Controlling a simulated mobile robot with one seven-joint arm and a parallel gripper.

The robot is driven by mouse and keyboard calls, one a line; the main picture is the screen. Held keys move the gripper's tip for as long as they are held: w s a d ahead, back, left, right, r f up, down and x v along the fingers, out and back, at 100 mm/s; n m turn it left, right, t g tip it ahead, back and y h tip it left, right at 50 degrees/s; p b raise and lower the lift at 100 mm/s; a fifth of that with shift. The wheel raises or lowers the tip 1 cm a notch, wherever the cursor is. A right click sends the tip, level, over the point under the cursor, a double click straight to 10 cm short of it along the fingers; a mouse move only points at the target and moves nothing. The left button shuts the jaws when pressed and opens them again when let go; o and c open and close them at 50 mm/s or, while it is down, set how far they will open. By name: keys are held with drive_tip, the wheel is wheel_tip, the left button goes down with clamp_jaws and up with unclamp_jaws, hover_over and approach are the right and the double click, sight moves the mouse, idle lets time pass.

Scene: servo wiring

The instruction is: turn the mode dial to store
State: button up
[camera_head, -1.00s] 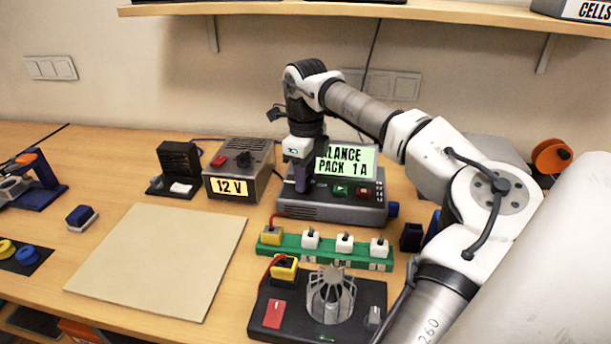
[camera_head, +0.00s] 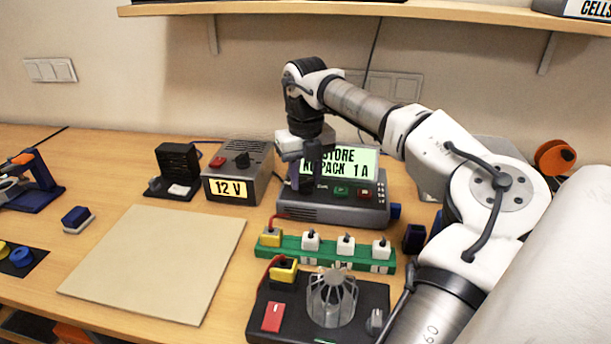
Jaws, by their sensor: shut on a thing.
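The charger (camera_head: 335,211) is a grey box at the back middle with a lit green screen (camera_head: 345,165). The screen reads "STORE", with a second line, partly hidden, ending in "PACK 1 A". My gripper (camera_head: 306,186) points down at the left part of the charger's front panel, shut on the mode dial. The dial itself is mostly hidden between and behind the fingers. A green button (camera_head: 341,190) and a red button (camera_head: 363,193) sit on the panel to the right of the gripper.
A 12 V supply (camera_head: 238,172) stands left of the charger. A beige mat (camera_head: 150,262) lies bare at left. A shelf (camera_head: 400,10) hangs above.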

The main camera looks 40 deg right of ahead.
sight(305, 180)
drive_tip(key=shift+m, duration=0.3)
drive_tip(key=o, duration=1)
wheel_tip(305, 180, up, 14)
drive_tip(key=p, duration=1)
drive_tip(key=shift+f, duration=0.1)
